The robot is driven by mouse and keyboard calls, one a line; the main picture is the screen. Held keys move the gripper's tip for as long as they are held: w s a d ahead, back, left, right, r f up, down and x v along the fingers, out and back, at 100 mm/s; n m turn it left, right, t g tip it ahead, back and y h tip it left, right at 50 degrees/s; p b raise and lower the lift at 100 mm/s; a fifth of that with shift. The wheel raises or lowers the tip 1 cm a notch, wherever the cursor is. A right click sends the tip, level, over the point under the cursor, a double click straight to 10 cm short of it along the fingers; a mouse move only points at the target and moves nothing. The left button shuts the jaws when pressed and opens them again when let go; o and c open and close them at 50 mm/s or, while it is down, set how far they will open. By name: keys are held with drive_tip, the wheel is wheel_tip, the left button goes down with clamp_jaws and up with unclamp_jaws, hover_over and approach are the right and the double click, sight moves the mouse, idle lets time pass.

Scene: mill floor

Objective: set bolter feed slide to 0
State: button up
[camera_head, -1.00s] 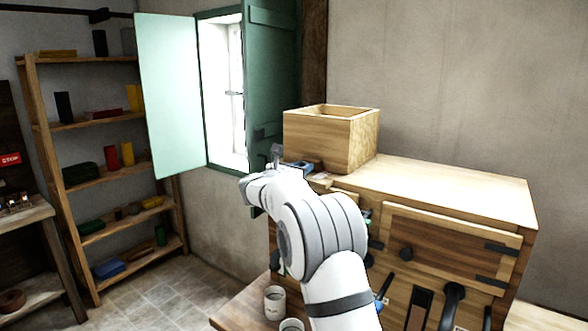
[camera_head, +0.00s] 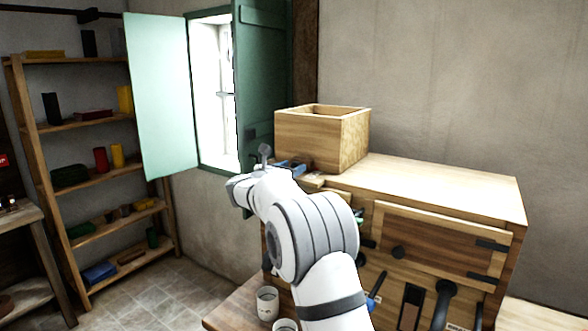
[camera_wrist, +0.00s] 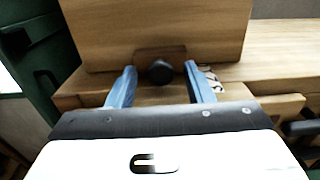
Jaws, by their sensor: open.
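A dark round knob (camera_wrist: 160,71) on a small wooden slide plate (camera_wrist: 147,53) sits at the foot of the wooden hopper box in the wrist view; it looks like the feed slide's knob. My gripper (camera_wrist: 160,76) is open, its two blue fingers on either side of the knob with gaps left and right. Whether the fingers reach its full depth I cannot tell. White printed marks (camera_wrist: 211,79) show by the right finger, partly hidden and unreadable. In the head view my gripper (camera_head: 291,167) is at the hopper's near foot; the knob is not distinguishable there.
The hopper box (camera_head: 308,139) stands on the wooden cabinet (camera_head: 440,183), which has a door, knobs and handles in front. Cups (camera_head: 267,303) stand on a lower bench. A green shutter (camera_head: 262,85) is close behind my gripper. A shelf rack (camera_head: 90,124) is at left.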

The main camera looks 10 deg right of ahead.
drive_tip(key=b+v, duration=0.1)
drive_tip(key=v, duration=0.5)
drive_tip(key=shift+s+r, duration=0.1)
drive_tip(key=shift+s, duration=0.05)
drive_tip(key=s+d+f+m+g+y, duration=0.1)
drive_tip(key=s+d+f+m+g, duration=0.2)
drive_tip(key=s, duration=0.4)
drive_tip(key=s+d+f+m+g+y, duration=0.1)
drive_tip(key=s+d+m+g+y, duration=0.15)
drive_tip(key=s+m, duration=0.35)
drive_tip(key=s+d+f+m+g+y, duration=0.1)
drive_tip(key=s+d+f+m, duration=0.25)
drive_tip(key=s, duration=0.35)
drive_tip(key=s+a+f+m+g+y, duration=0.1)
drive_tip(key=s+a+f+m+y, duration=0.1)
drive_tip(key=s, duration=0.7)
drive_tip(key=s+a+f+m+g+y, duration=0.1)
drive_tip(key=s+a+f+m+y, duration=0.1)
drive_tip(key=s+f+m, duration=0.3)
drive_tip(key=s+a+f+m+g+y, duration=0.1)
drive_tip(key=s+a+f+m+y, duration=0.1)
drive_tip(key=s+f+m+y, duration=0.2)
drive_tip(key=s+m, duration=0.3)
drive_tip(key=s, duration=0.5)
drive_tip(key=shift+s, duration=0.3)
